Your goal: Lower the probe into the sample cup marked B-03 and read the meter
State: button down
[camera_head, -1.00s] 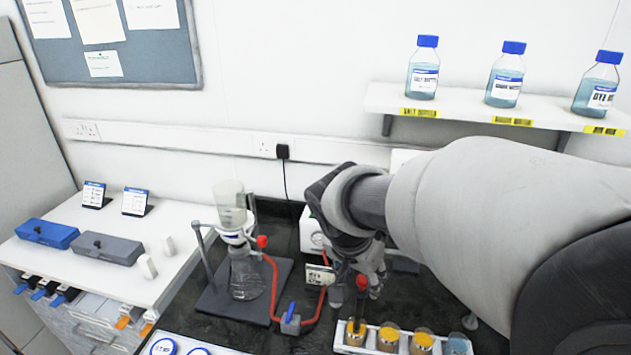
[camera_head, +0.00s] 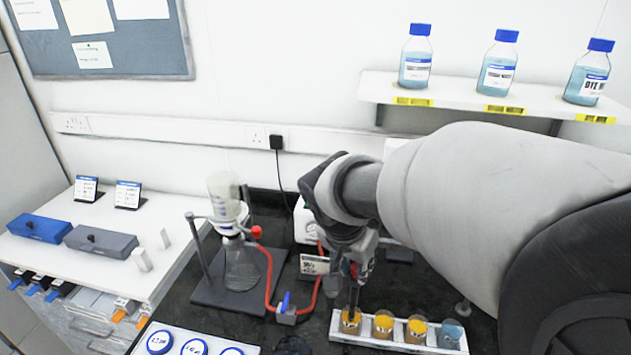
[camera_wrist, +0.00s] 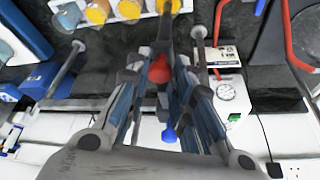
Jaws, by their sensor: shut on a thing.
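My gripper (camera_head: 352,278) is shut on the probe, whose red part (camera_wrist: 160,68) shows between the fingers in the wrist view. The probe's dark lower end points down at the leftmost orange cup (camera_head: 350,322) of the white rack (camera_head: 358,341). Whether the tip is inside that cup or just above it, I cannot tell. Two more orange cups (camera_head: 383,325) (camera_head: 417,328) and a blue cup (camera_head: 451,333) stand to its right. No B-03 mark is readable on the cups. A white box with a round dial (camera_wrist: 227,92) stands behind the gripper; its reading is not legible.
A filter flask (camera_head: 240,265) on a dark stand, with a red hose (camera_head: 268,275), is left of the gripper. A shelf of bottles (camera_head: 500,65) is at the upper right. The dark bench between flask and rack is partly clear.

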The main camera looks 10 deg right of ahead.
jog(key=shift+r, duration=0.1)
notch_tip(320, 180, up, 6)
jog(key=p, duration=0.3)
jog(key=shift+r+p, duration=0.15)
jog(key=shift+p, duration=0.25)
jog(key=shift+w, duration=0.15)
jog(key=c, duration=1.7)
grip_release()
jog(key=o, duration=0.3)
jog(key=shift+o, duration=0.2)
jog(key=v, duration=1.2)
